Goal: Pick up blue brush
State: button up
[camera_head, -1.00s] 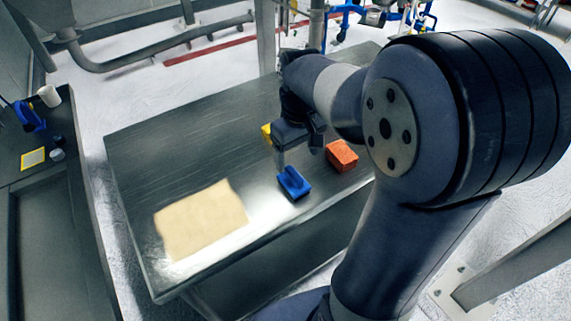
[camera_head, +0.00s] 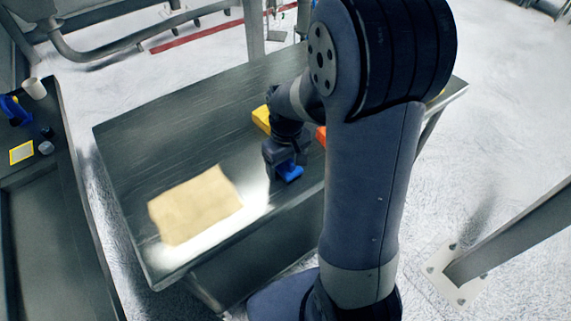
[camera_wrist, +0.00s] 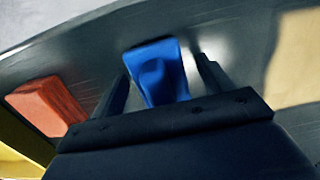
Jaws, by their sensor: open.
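The blue brush (camera_head: 290,171) lies on the metal table (camera_head: 130,150), near its front edge in the head view, partly hidden by my gripper. In the wrist view the blue brush (camera_wrist: 157,72) shows between the two dark fingers, its lower part hidden behind the gripper body. My gripper (camera_wrist: 163,82) is open, with one finger on each side of the brush. It also shows in the head view (camera_head: 285,168), low over the brush. I cannot tell whether the fingers touch it.
An orange-red block (camera_wrist: 48,105) lies beside the brush, left of it in the wrist view. A yellow object (camera_head: 261,119) lies farther back. A beige sheet (camera_head: 195,205) lies on the table's left part. A side counter (camera_head: 40,170) stands at far left.

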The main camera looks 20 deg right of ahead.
jog(key=c, duration=1.1)
jog(key=shift+r, duration=0.15)
notch_tip(320, 180, up, 10)
jog(key=shift+f, duration=0.1)
jog(key=o, duration=0.5)
jog(key=shift+c, duration=0.2)
jog(key=c, duration=0.3)
jog(key=shift+a, duration=0.15)
